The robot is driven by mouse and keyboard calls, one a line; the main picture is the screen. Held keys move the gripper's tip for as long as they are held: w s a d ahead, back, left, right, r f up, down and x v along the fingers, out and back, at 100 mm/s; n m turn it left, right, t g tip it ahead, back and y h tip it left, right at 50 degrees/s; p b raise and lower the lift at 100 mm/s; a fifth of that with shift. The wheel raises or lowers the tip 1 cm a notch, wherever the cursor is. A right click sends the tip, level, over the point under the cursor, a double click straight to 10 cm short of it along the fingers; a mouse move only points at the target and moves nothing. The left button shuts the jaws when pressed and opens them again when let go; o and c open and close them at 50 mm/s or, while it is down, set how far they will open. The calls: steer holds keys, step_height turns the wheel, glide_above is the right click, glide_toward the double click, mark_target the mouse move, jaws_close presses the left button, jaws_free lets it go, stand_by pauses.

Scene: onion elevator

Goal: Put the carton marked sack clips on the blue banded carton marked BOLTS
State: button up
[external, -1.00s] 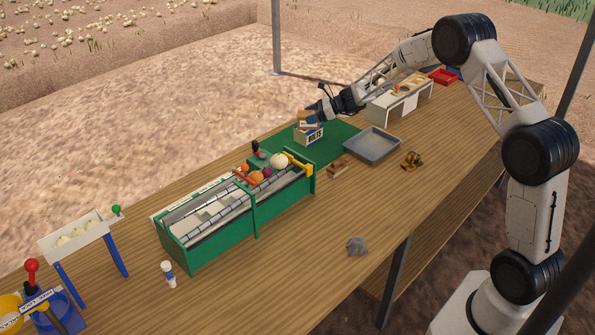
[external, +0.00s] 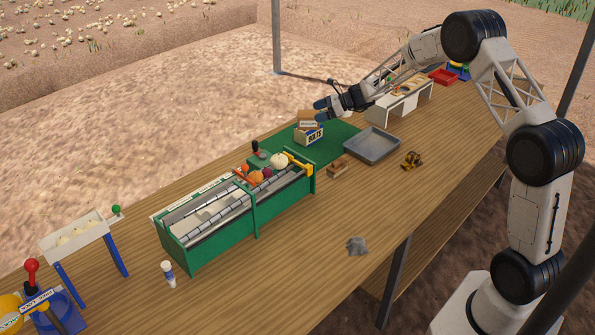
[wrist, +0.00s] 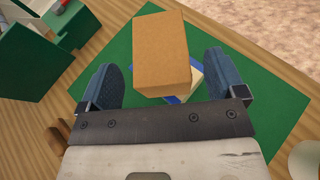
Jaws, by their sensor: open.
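The brown carton (external: 306,115) with a pale label rests on top of the blue banded carton marked BOLTS (external: 313,137), which stands on the green mat. In the wrist view the brown carton (wrist: 160,55) covers most of the BOLTS carton (wrist: 194,82), whose cream and blue edge shows at its lower right. The two look slightly turned against each other. The label's words are too small to read. My gripper (external: 322,108) is open, just above and to the right of the brown carton. In the wrist view its blue fingers (wrist: 160,78) are apart, with gaps beside the carton.
A grey tray (external: 371,147) and a small brown block (external: 338,171) lie to the right and front of the mat. The green-framed roller machine (external: 237,215) with vegetables stands at left. A white stand (external: 402,101) is behind the tray. The green mat (external: 343,131) has bare room.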

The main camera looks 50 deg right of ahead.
steer(key=v, duration=0.8)
steer(key=shift+s+d, duration=0.15)
stand_by(0.4)
steer(key=s+a+r+n+g+h, duration=0.1)
steer(key=s+a+r+n+g, duration=0.1)
steer(key=s+a+r+n, duration=0.45)
steer(key=s+a+r+n+g+h, duration=0.1)
steer(key=s+a+r+n+g, duration=0.2)
steer(key=s+a, duration=0.6)
steer(key=s+a+r+n+g, duration=0.1)
steer(key=s+a+r+n, duration=0.35)
steer(key=s+r, duration=0.4)
steer(key=s+a+n+h, duration=0.1)
steer(key=s+n, duration=0.3)
steer(key=s, duration=0.7)
steer(key=s+a+f+n+h, duration=0.1)
steer(key=s+n+h, duration=0.3)
steer(key=s, duration=0.7)
steer(key=s+a+n+h, duration=0.2)
steer(key=s+n, duration=0.2)
steer(key=s, duration=0.8)
steer(key=shift+n+g+h, duration=0.3)
steer(key=shift+n+g, duration=0.1)
